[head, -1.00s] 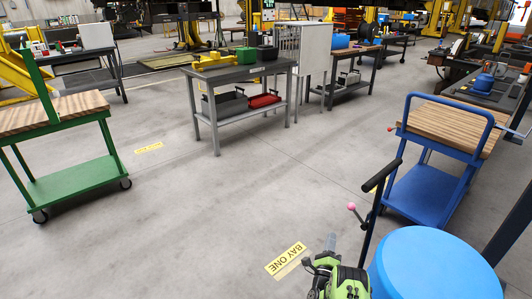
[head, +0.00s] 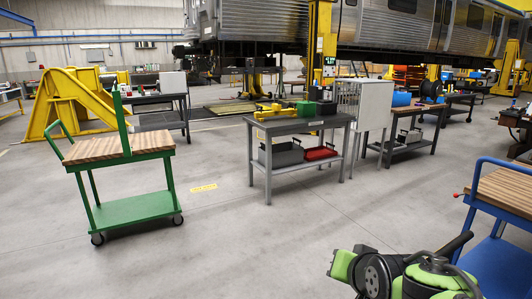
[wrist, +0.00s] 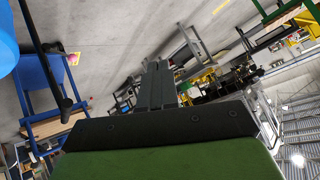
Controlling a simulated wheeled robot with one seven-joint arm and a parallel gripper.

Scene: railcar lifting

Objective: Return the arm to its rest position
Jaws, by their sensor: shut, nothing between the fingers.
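My gripper (wrist: 157,72) shows in the wrist view as two dark fingers lying side by side with no gap, pointing away over the floor. Nothing is held between them. My green and black arm (head: 405,274) is folded low at the bottom right of the head view. The fingers cannot be made out in the head view. In the wrist view the scene is tilted steeply, and the fingers touch nothing.
A blue cart (head: 497,240) stands close at the right, also in the wrist view (wrist: 40,88). A green cart (head: 128,210) stands left. A grey workbench (head: 300,127) with tools is in the middle, beside a pale cabinet (head: 374,105). A raised railcar (head: 420,35) spans the back. Floor between is clear.

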